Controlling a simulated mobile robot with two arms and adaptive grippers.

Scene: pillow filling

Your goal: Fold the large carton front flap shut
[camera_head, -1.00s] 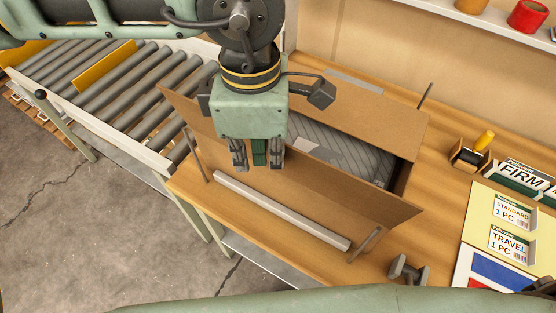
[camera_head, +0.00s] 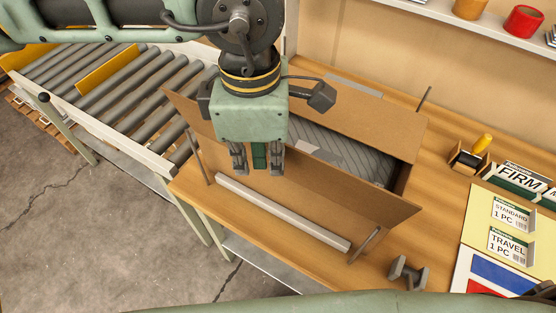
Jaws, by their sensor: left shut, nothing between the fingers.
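The large brown carton (camera_head: 400,181) stands on the wooden bench with a dark grey striped pillow (camera_head: 345,157) inside. Its front flap (camera_head: 330,193) stands raised and leans outward toward me. The back flap (camera_head: 360,113) is also visible, slanting over the rear of the opening. My left gripper (camera_head: 258,170) points down at the front flap, left of its middle, and hides part of the flap and the opening. Its fingers are shut and hold nothing. I cannot tell whether they touch the flap. My right gripper is not in view.
A pale bar (camera_head: 283,212) lies along the bench in front of the carton, with thin posts near its ends. A roller conveyor (camera_head: 120,95) is at left. A small box with a yellow-handled tool (camera_head: 481,145) and label cards (camera_head: 511,215) are at right.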

